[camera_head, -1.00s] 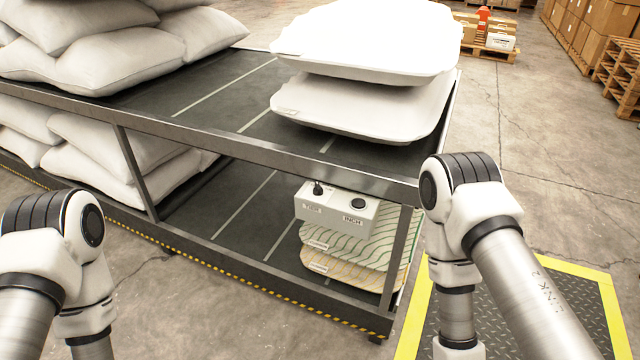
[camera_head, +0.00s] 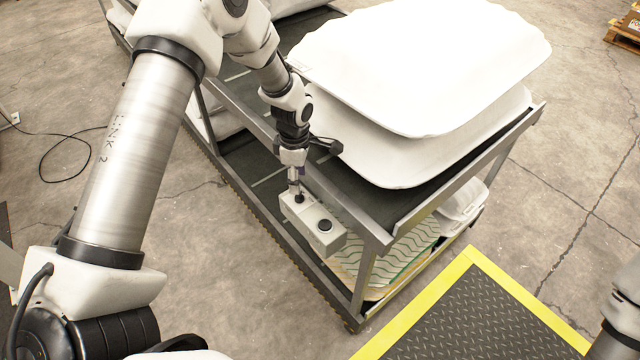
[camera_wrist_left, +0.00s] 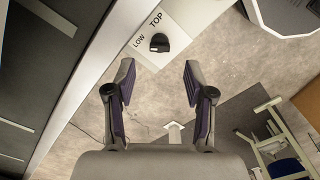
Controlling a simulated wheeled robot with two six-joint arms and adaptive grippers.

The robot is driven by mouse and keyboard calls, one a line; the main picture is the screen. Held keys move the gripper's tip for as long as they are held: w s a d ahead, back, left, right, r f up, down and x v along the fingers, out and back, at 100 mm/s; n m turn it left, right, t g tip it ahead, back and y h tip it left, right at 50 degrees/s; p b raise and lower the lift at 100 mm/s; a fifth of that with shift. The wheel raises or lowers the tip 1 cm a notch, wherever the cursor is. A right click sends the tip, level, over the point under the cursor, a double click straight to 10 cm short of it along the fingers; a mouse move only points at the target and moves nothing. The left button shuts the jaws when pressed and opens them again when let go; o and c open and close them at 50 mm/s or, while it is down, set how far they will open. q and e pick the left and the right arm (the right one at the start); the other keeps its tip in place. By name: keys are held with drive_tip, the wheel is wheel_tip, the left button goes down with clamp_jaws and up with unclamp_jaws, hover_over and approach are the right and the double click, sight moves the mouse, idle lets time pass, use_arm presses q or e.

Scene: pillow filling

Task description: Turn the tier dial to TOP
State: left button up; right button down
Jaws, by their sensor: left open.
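The tier dial (camera_wrist_left: 160,43) is a small black knob on a white plate, with the words LOW and TOP printed beside it. In the left wrist view it is ahead of my left gripper (camera_wrist_left: 158,75), between and beyond the open, empty fingers. I cannot tell which word the knob points at. In the head view my left gripper (camera_head: 294,181) reaches down over the white control box (camera_head: 308,216), right at the dial (camera_head: 299,198); contact cannot be made out. My right gripper is out of view.
The box hangs at the rack's front edge, with a round black button (camera_head: 325,225) beside the dial. White pillow-like slabs (camera_head: 420,60) lie on the upper deck close to my left arm. A yellow-edged floor plate (camera_head: 470,320) is at lower right.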

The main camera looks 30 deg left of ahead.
sight(299, 197)
use_arm(q)
wheel_tip(299, 197, down, 5)
drive_tip(key=shift+w+f, duration=0.1)
drive_tip(key=shift+f, duration=0.05)
drive_tip(key=shift+d+f, duration=0.15)
drive_tip(key=shift+f, duration=0.35)
clamp_jaws()
